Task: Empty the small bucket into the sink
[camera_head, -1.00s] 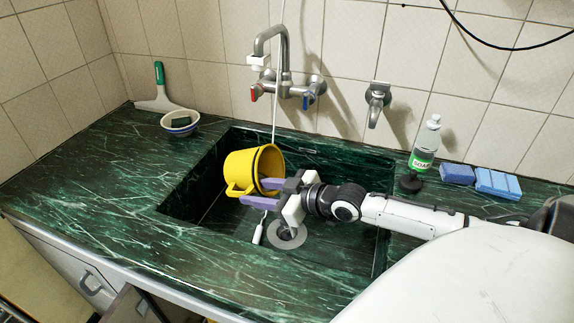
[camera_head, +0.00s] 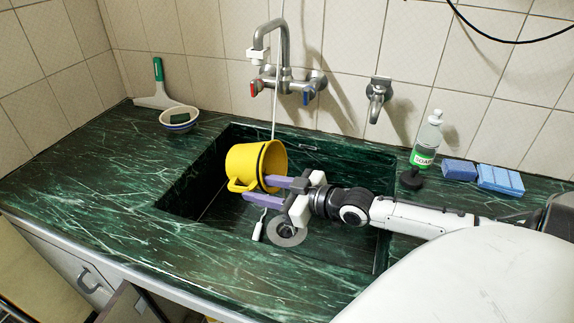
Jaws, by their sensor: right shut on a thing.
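The small yellow bucket (camera_head: 244,163) is held over the sink (camera_head: 335,172), tipped on its side with its mouth facing right toward my gripper. Its handle is at the lower left. My right gripper (camera_head: 265,190) comes in from the right and is shut on the bucket's rim area; the exact contact is partly hidden. The inside of the bucket is mostly out of sight, and I cannot tell whether it holds anything. My left gripper is not in view.
A mixer tap (camera_head: 285,78) and a second tap (camera_head: 377,98) are on the tiled wall. A soap bottle (camera_head: 427,140), a black stopper (camera_head: 411,178) and blue sponges (camera_head: 498,180) stand right of the sink. A bowl (camera_head: 179,120) and a squeegee (camera_head: 158,90) are at left.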

